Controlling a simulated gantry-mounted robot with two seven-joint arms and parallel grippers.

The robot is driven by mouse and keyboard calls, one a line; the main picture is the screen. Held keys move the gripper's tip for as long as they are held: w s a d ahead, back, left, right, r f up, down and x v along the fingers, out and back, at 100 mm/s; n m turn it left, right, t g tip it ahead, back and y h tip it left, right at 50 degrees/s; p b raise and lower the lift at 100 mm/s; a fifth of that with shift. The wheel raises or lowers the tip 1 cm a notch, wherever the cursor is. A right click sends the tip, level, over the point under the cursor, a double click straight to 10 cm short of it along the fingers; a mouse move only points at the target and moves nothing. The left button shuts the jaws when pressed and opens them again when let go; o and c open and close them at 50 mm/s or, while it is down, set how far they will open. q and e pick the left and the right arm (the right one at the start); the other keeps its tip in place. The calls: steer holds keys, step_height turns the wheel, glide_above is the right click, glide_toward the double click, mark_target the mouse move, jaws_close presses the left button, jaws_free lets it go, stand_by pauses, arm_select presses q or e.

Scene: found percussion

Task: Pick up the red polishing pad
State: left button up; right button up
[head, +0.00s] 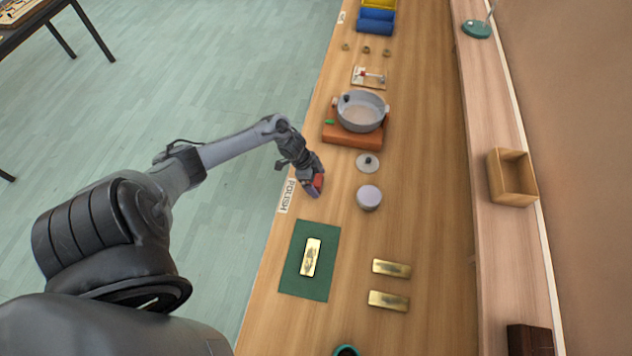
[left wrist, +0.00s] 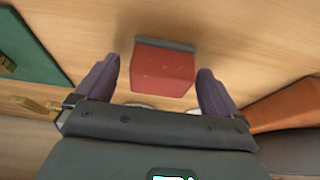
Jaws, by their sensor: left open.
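The red polishing pad (head: 318,181) is a small red block on the wooden table, near the "POLISH" label at the table's left edge. In the left wrist view the pad (left wrist: 163,70) shows a red face with a grey strip along its far edge. My left gripper (head: 310,178) is at the pad and partly hides it in the head view. In the left wrist view the left gripper (left wrist: 160,88) is open, with one dark finger on each side of the pad and visible gaps between. My right gripper is not in view.
A grey round container (head: 369,197) and a lid (head: 367,163) stand right of the pad. A grey pot (head: 361,111) sits on a brown block (head: 344,137) behind. A green mat (head: 295,284) holds a brass bar (head: 311,257); two more bars (head: 391,268) lie beside it.

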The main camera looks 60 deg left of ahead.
mark_target(320, 180)
arm_select(q)
steer(key=c, duration=1.1)
steer(key=shift+r, duration=0.85)
step_height(320, 180, up, 3)
steer(key=shift+f, duration=0.15)
steer(key=shift+w+d+r, duration=0.6)
steer(key=shift+d+r, duration=0.5)
steer(key=shift+d, duration=0.75)
steer(key=shift+w+d+r, duration=0.55)
steer(key=shift+d+r, duration=0.55)
steer(key=shift+d, duration=0.8)
steer(key=shift+w+d+r, duration=0.6)
steer(key=shift+d+r, duration=0.5)
steer(key=shift+d, duration=0.75)
